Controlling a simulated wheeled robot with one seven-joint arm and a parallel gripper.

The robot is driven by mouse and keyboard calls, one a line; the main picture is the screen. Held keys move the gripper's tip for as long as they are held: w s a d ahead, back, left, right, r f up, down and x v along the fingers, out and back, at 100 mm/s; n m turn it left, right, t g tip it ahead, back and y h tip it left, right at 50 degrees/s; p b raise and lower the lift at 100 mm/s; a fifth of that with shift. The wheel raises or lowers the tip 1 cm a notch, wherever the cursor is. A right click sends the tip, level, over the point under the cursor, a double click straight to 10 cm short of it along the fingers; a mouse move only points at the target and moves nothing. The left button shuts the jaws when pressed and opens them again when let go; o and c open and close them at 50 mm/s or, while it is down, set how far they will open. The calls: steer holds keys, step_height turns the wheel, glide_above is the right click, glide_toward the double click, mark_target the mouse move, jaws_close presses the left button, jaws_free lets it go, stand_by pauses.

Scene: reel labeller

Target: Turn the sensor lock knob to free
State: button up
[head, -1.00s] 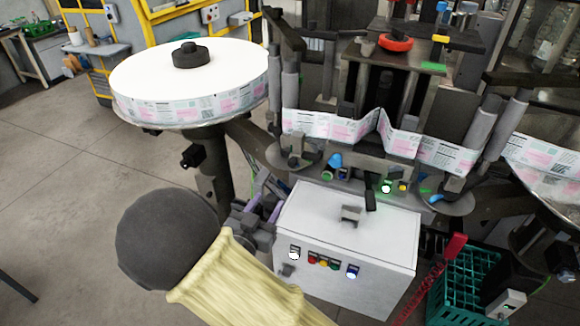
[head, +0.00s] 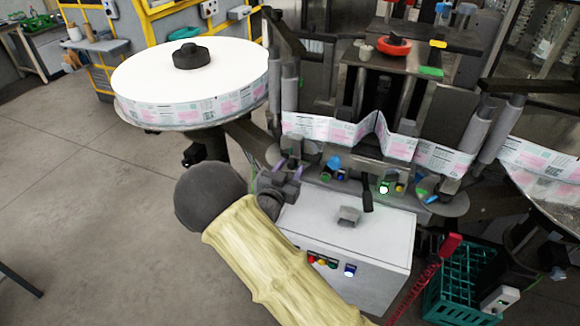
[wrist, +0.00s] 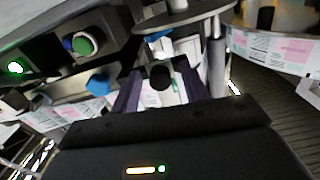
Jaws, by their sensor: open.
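A small black round knob (wrist: 160,77) shows in the wrist view between my two fingers. It is likely the sensor lock knob, but no label on it can be read, and its setting cannot be told. My gripper (wrist: 162,92) is open, with one purple-grey finger on each side of the knob; contact cannot be made out. In the head view my gripper (head: 288,168) is at the left end of the labeller's front, above the white box, and mostly hides the knob. A blue knob (wrist: 97,83) sits to the left in the wrist view, and also shows in the head view (head: 334,162).
The large label reel (head: 150,75) is at the left. The label web (head: 320,128) runs close behind my gripper. A lit green button (head: 384,189) is to the right. A teal crate (head: 462,285) stands lower right.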

steer(key=shift+s+r, duration=0.1)
steer(key=shift+s, duration=0.2)
steer(key=shift+w, duration=0.15)
jaws_close()
